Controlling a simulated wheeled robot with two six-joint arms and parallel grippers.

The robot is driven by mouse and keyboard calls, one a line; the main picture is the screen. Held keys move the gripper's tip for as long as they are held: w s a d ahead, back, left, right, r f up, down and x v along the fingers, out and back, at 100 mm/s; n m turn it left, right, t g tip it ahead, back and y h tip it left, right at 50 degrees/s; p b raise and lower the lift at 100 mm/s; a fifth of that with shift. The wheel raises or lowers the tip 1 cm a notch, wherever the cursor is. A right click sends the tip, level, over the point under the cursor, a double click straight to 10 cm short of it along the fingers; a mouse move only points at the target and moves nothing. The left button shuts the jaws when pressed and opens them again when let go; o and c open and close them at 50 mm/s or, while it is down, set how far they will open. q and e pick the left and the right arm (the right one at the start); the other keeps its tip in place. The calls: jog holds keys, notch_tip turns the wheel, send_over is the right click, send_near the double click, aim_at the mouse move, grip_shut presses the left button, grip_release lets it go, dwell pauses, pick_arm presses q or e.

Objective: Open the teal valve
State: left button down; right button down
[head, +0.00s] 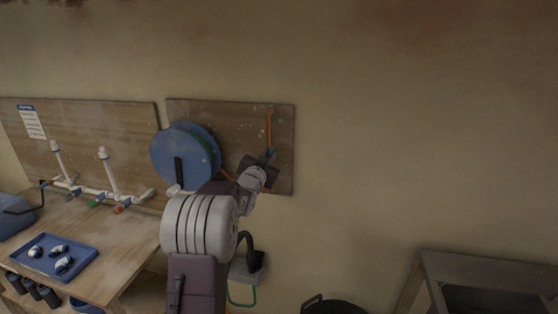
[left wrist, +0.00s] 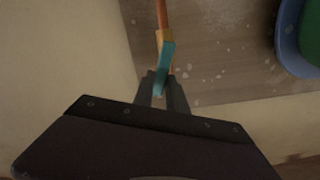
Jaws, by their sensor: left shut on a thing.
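The teal valve (left wrist: 166,56) shows in the left wrist view as a teal lever handle below a brass-coloured body on a copper pipe (left wrist: 162,12). In the head view the teal handle (head: 270,152) is small and partly hidden by my gripper, on the right part of a wall-mounted wooden board (head: 240,115). My left gripper (left wrist: 162,90) is shut on the lower end of the teal handle. The handle lies nearly in line with the pipe, slightly tilted. My right gripper is in neither view.
A blue hose reel (head: 172,152) is on the board left of the valve. A workbench (head: 120,260) with white pipes and a blue tray (head: 85,248) stands at the left. A grey sink or table (head: 440,262) is at the lower right. The wall right of the board is clear.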

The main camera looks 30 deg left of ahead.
pick_arm(q)
jog(key=shift+s+a+n, duration=0.15)
jog(key=shift+a+n, duration=0.25)
jog(key=shift+n, duration=0.8)
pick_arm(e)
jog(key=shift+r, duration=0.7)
pick_arm(q)
jog(key=shift+s+a+r+n+p, duration=0.1)
jog(key=shift+a+n+p, duration=0.3)
jog(key=shift+n+p, duration=0.65)
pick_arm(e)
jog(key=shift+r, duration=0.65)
pick_arm(q)
jog(key=c, duration=1.4)
grip_release()
jog(key=shift+a, duration=0.1)
